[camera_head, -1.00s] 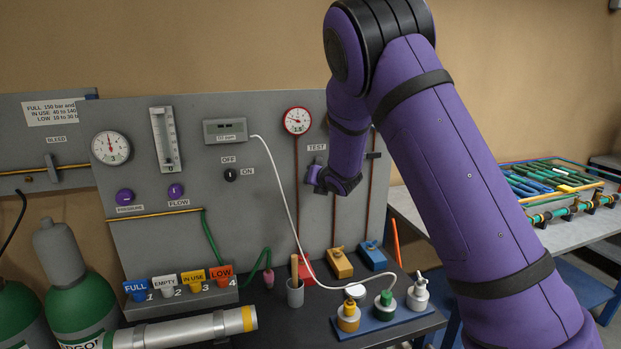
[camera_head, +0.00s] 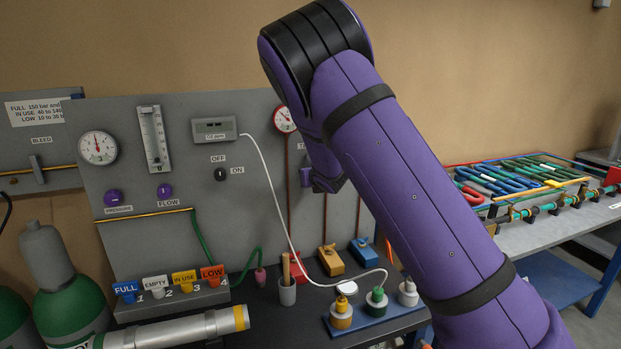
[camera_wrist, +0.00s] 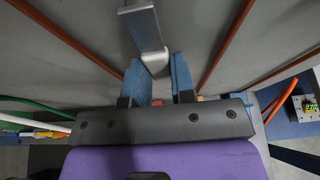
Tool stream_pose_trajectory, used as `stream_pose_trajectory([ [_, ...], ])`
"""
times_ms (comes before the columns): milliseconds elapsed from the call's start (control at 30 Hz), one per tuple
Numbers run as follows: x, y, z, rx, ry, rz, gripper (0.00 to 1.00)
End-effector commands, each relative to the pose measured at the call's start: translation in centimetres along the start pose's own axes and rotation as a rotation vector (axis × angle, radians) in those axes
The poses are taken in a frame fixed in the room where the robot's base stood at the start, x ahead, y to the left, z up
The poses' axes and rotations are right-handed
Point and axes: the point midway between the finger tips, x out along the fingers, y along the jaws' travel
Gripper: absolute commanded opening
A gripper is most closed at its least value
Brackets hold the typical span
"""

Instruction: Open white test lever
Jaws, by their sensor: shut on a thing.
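In the wrist view the white test lever (camera_wrist: 143,28) is a pale grey-white bar standing out from the grey panel. Its lower end sits between the two blue fingers of my gripper (camera_wrist: 158,66), which is shut on it. In the head view my gripper (camera_head: 307,178) is up against the panel, below the right gauge. My arm hides the lever there and covers most of the TEST label.
Grey panel (camera_head: 255,180) carries gauges, purple knobs and brown rods. Below, the dark bench holds a cup (camera_head: 287,292), coloured blocks (camera_head: 330,260) and a blue tray (camera_head: 375,324) of capped bottles.

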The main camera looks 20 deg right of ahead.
Motion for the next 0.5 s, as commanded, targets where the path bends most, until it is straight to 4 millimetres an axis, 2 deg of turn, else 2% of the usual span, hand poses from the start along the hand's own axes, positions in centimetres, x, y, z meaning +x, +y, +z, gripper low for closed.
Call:
stream_pose_trajectory([
  [167,-0.01,-0.09,-0.1,-0.005,0.003,-0.001,0.0],
  [200,-0.01,-0.09,-0.1,-0.005,0.003,-0.001,0.3],
  [300,-0.01,-0.08,-0.08,-0.004,0.003,-0.001,0.49],
  [500,0.0,-0.05,-0.04,-0.002,0.001,-0.001,0.49],
])
